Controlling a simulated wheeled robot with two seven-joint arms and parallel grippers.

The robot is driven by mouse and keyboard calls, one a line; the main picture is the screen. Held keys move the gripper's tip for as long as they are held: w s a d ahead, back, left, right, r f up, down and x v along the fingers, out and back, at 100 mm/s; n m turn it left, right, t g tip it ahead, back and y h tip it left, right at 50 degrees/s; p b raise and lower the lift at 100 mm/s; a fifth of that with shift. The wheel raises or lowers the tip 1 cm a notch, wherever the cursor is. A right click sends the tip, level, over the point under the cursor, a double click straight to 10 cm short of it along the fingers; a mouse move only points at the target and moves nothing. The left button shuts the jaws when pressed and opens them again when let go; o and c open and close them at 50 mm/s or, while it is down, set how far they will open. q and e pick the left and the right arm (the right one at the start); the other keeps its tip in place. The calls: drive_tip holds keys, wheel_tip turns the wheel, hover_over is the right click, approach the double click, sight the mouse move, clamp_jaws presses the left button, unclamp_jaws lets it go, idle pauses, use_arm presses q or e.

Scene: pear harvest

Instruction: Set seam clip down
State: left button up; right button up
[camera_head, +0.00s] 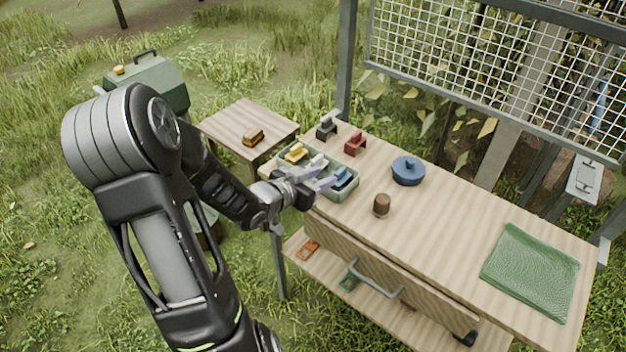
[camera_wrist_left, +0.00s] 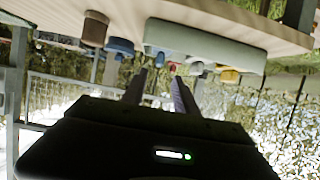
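My left gripper (camera_head: 316,178) reaches in from the left to the near side of a grey-green tray (camera_head: 337,195) on the bench. Its two fingers are apart, and they also show apart in the left wrist view (camera_wrist_left: 158,84). I see nothing held between them. The tray holds a yellow clip-like piece (camera_head: 296,153), a pale grey one (camera_head: 318,162) and a blue one (camera_head: 343,176). A dark one (camera_head: 326,128) and a red one (camera_head: 354,144) stand behind the tray. I cannot tell which piece is the seam clip. My right gripper is out of view.
A blue lidded pot (camera_head: 408,171) and a brown cup (camera_head: 381,206) stand right of the tray. A green mesh cloth (camera_head: 532,272) lies at the bench's right end. A small side table (camera_head: 232,122) holds a brown piece (camera_head: 253,137). The bench between pot and cloth is clear.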

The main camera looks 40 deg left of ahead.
use_arm(q)
drive_tip(key=shift+v, duration=1.55)
